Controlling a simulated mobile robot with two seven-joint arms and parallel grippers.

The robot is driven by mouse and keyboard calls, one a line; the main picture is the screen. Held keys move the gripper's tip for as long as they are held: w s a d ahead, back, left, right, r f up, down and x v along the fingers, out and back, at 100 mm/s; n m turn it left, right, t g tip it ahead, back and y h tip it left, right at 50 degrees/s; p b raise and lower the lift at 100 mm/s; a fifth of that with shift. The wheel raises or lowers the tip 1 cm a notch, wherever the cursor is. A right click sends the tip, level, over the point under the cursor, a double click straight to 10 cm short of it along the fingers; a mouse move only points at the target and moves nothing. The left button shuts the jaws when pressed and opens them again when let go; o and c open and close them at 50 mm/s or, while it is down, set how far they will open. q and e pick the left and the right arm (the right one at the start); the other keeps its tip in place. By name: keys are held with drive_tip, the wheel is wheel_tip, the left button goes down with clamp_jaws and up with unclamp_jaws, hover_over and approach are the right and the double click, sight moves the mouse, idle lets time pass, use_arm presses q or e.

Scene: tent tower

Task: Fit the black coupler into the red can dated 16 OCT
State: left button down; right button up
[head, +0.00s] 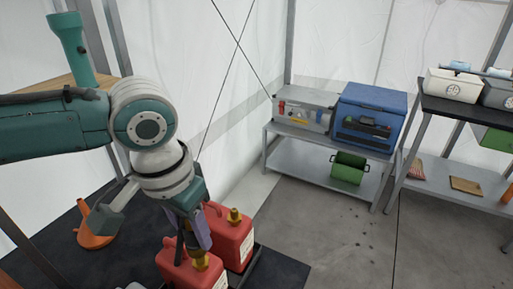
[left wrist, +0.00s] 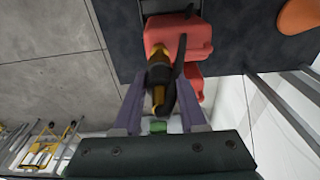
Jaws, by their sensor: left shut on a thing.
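Two red cans stand side by side on the dark mat, one farther back (head: 232,238) with a yellow cap and one nearer (head: 180,273), partly behind my gripper. Each has a white label, but the dates are too small to read. My left gripper (head: 191,240) is over the nearer can, pointing down, shut on the black coupler (left wrist: 158,78). In the left wrist view, the coupler sits between the purple fingers, beside a yellow fitting over a red can (left wrist: 185,37). I cannot tell whether the coupler touches the can. My right gripper is not in view.
An orange funnel (head: 97,228) stands on the mat (head: 285,272) to the left. A grey bench (head: 300,152) with a blue box (head: 372,105) and a green crate (head: 347,170) stands at the back. Dark shelving is at right. The floor between is clear.

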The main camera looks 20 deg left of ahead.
sight(195, 243)
use_arm(q)
drive_tip(key=shift+p, duration=0.3)
drive_tip(key=shift+f+b, duration=1.05)
drive_tip(key=shift+f, duration=0.7)
drive_tip(key=shift+c, duration=1.9)
unclamp_jaws()
drive_tip(key=r, duration=0.6)
drive_tip(key=s+r, duration=0.1)
drive_tip(key=r, duration=0.3)
drive_tip(key=shift+s+p, duration=0.1)
drive_tip(key=shift+p, duration=0.25)
drive_tip(key=shift+f, duration=0.1)
